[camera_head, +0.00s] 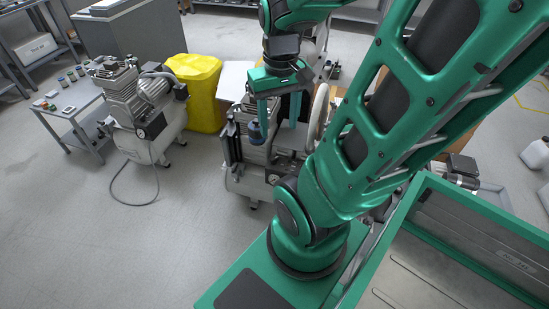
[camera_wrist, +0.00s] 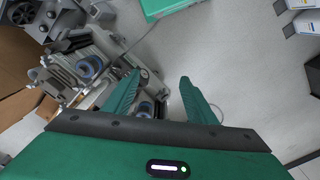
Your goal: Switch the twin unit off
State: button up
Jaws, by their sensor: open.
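A grey compressor (camera_head: 240,178) stands on the floor just left of my arm, partly hidden behind it.
Another compressor (camera_head: 145,110) stands to the left, with a cable looping on the floor. A yellow covered bin (camera_head: 197,85) is behind it. A low table (camera_head: 70,115) with small items is at far left. The floor (camera_head: 120,240) in front is clear.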

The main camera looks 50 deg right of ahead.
jog(key=w+d+f+n, duration=0.2)
jog(key=w+d+f, duration=0.5)
jog(key=f, duration=0.1)
jog(key=t, duration=0.4)
send_over(274, 158)
jog(key=s+a, duration=0.1)
jog(key=s, duration=0.4)
notch_tip(274, 158, down, 22)
jog(key=shift+n+h, duration=0.3)
jog(key=shift+n, duration=0.1)
jog(key=shift+x, duration=5.7)
jog(key=shift+c, duration=0.7)
jog(key=c, duration=0.9)
